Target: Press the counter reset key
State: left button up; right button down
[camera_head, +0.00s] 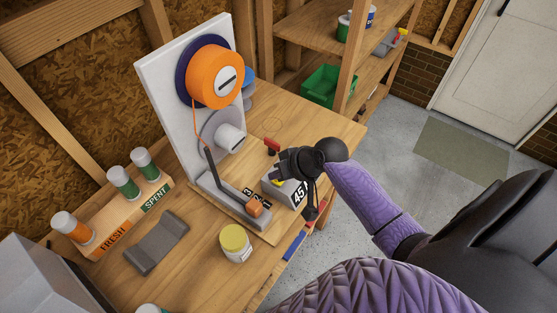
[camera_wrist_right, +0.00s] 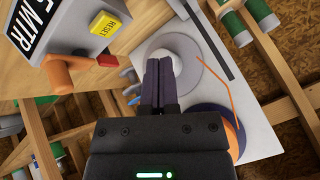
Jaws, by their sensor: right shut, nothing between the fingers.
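My left gripper is not in view.
A white upright panel (camera_head: 163,98) carries an orange spool (camera_head: 214,77) and a white hub (camera_head: 230,138) beside the counter. A red-handled part (camera_head: 272,145) stands close behind my gripper. A yellow-lidded jar (camera_head: 235,243) and a grey cradle (camera_head: 158,242) stand toward the front.

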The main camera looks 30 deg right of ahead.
jog(key=w+d, duration=0.1)
jog(key=w+d+r+m+t, duration=0.1)
jog(key=w+d+r+m, duration=0.1)
jog(key=w, duration=0.1)
jog(key=shift+d+t, duration=0.3)
jog(key=shift+t, duration=0.1)
jog(key=shift+f, duration=0.2)
notch_tip(320, 180, down, 9)
jog(key=b, duration=0.8)
jog(key=shift+r+b, duration=0.2)
jog(key=shift+b, duration=0.1)
dwell(0.3)
